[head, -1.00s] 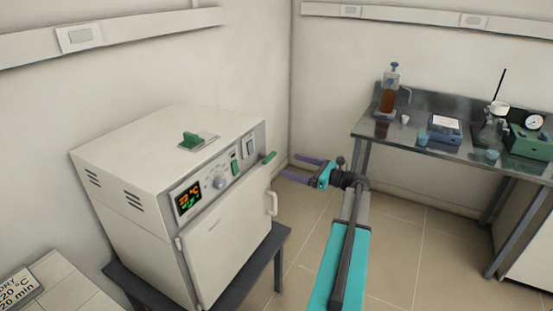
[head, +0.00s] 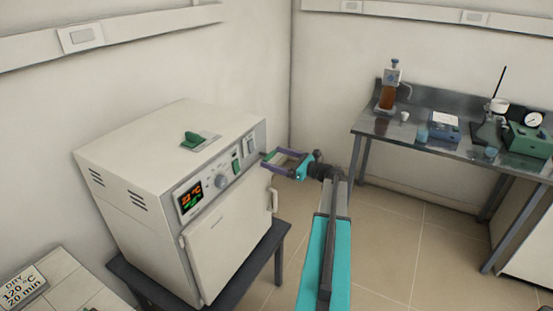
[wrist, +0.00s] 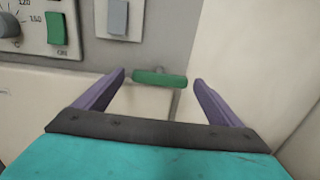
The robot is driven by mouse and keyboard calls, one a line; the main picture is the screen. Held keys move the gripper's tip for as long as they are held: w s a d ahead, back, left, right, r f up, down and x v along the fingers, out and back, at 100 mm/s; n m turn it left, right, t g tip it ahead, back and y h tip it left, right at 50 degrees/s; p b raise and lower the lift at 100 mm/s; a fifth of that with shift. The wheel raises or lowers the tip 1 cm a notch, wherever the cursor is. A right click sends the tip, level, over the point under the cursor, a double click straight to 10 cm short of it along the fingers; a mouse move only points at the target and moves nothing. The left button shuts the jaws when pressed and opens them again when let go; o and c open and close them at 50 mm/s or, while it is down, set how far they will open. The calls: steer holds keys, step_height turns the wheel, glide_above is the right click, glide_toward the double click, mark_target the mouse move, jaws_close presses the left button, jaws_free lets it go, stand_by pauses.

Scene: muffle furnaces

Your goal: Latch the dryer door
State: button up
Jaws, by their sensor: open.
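The dryer (head: 165,140) is a cream box on a dark stand at the left of the head view. Its door (head: 230,238) sits against the front, below the control panel; I cannot tell whether it is fully flush. A white handle (head: 274,201) is on the door's right edge. The green latch handle (wrist: 160,78) lies crosswise at the door's upper right corner. My gripper (head: 267,160) is open at that corner. In the wrist view its purple fingers stand on either side of the green handle, apparently not touching it.
The control panel (head: 218,183) has a lit display, a knob and switches. A steel bench (head: 376,124) with lab items stands at the right. The floor (head: 385,245) between is clear.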

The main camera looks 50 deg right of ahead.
steer(key=c, duration=1.1)
steer(key=shift+o, duration=0.2)
steer(key=shift+f+n+b, duration=0.2)
steer(key=shift+n+b, duration=0.3)
steer(key=shift+b, duration=0.4)
steer(key=shift+n+b, duration=8.5)
steer(key=shift+b, duration=2.85)
steer(key=shift+r, duration=0.1)
steer(key=o, duration=1.1)
steer(key=shift+c, duration=0.2)
steer(key=shift+r, duration=0.1)
